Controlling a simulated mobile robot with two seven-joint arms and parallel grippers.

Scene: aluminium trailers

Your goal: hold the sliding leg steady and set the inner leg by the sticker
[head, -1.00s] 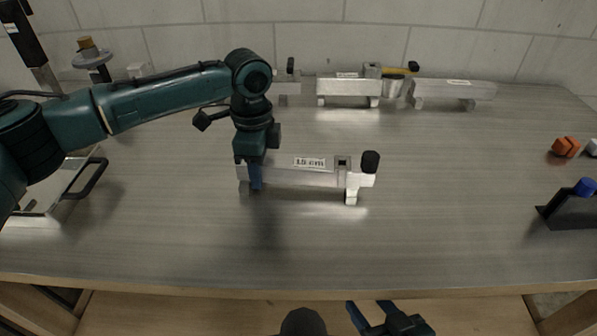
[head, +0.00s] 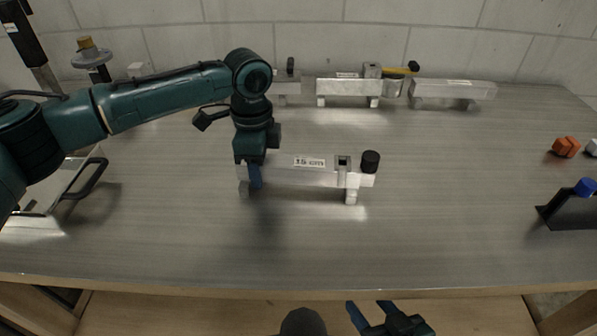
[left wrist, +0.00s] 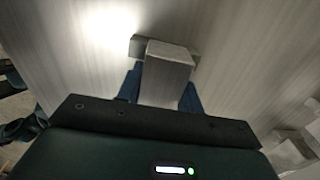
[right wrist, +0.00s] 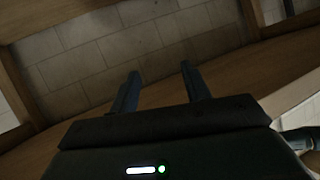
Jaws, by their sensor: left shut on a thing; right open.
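The sliding leg (head: 300,175) is a silvery aluminium bar lying on low feet in the middle of the table. It carries a white sticker (head: 309,162) reading "15 cm". At its right end the lighter inner leg (head: 362,181) shows, with a square collar and a black knob (head: 370,161). My left gripper (head: 256,178) is shut on the bar's left end; the left wrist view shows the bar end (left wrist: 168,68) between the fingers. My right gripper (head: 376,314) is open and empty, low at the table's front edge. It also shows empty in the right wrist view (right wrist: 160,88).
More aluminium legs (head: 452,90) stand along the back, one with a yellow-handled tool (head: 400,70). An orange piece (head: 566,147) and a black holder with a blue knob (head: 570,211) lie at right. A tray with a black handle (head: 85,180) is at left. The front centre is clear.

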